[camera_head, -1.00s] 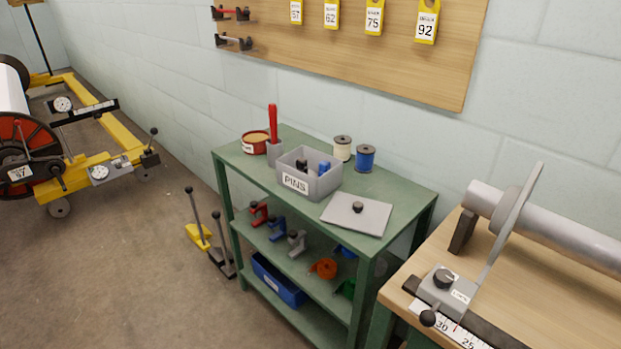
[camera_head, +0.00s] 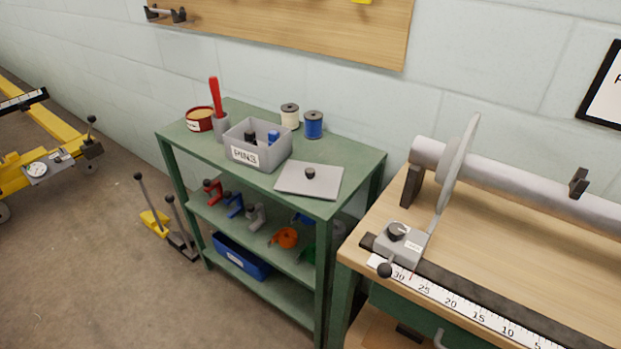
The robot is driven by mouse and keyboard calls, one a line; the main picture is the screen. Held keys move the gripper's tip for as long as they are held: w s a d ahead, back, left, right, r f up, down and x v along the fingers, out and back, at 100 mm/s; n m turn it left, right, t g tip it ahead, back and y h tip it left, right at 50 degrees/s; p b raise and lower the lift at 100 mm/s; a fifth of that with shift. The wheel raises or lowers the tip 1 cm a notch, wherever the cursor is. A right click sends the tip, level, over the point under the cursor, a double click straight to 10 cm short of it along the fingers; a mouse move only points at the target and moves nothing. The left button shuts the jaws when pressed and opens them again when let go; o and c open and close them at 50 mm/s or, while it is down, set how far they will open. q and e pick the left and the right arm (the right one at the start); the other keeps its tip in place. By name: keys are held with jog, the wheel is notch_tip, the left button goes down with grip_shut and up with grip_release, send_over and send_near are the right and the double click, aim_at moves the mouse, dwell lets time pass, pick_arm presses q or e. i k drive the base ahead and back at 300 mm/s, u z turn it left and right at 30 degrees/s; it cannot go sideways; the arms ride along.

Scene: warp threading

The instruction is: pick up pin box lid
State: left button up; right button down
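The pin box lid (camera_head: 296,184) is a flat grey square plate with a small dark knob in its middle. It lies flat on the top of the green shelf unit (camera_head: 350,160), near the front edge. The open grey pin box (camera_head: 258,156), labelled PINS, stands just left of the lid, with dark and blue items inside. Neither of my grippers shows in the head view.
A red tin (camera_head: 199,120), a grey holder with a red handle (camera_head: 219,119), a white spool (camera_head: 290,116) and a blue spool (camera_head: 313,125) stand behind the box. A wooden bench (camera_head: 500,240) with a grey roller (camera_head: 500,175) stands to the right.

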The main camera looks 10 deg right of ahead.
aim_at(316, 180)
jog(key=k, duration=0.6)
jog(key=u, duration=0.7)
jog(key=i, duration=1.45)
jog(key=z, duration=0.55)
